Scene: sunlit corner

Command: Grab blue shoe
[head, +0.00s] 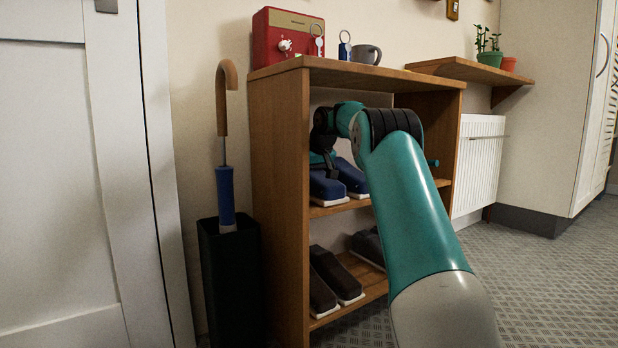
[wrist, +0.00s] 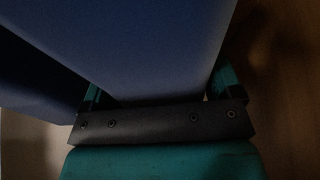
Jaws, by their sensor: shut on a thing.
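A pair of blue shoes with white soles sits on the upper shelf of the wooden shoe rack. The left blue shoe (head: 327,187) is partly under my gripper (head: 322,168), and the right blue shoe (head: 352,178) is beside it, partly hidden by my arm. In the wrist view a blue shoe (wrist: 150,45) fills the space between the fingers of my gripper (wrist: 160,95), which is shut on it. A second blue surface shows at the left of the wrist view. The held shoe appears to be at shelf level; contact with the shelf is unclear.
The wooden rack's side panel (head: 280,200) and top board (head: 350,72) enclose the shelf. Dark brown shoes (head: 335,278) stand on the lower shelf. An umbrella (head: 226,190) stands at left.

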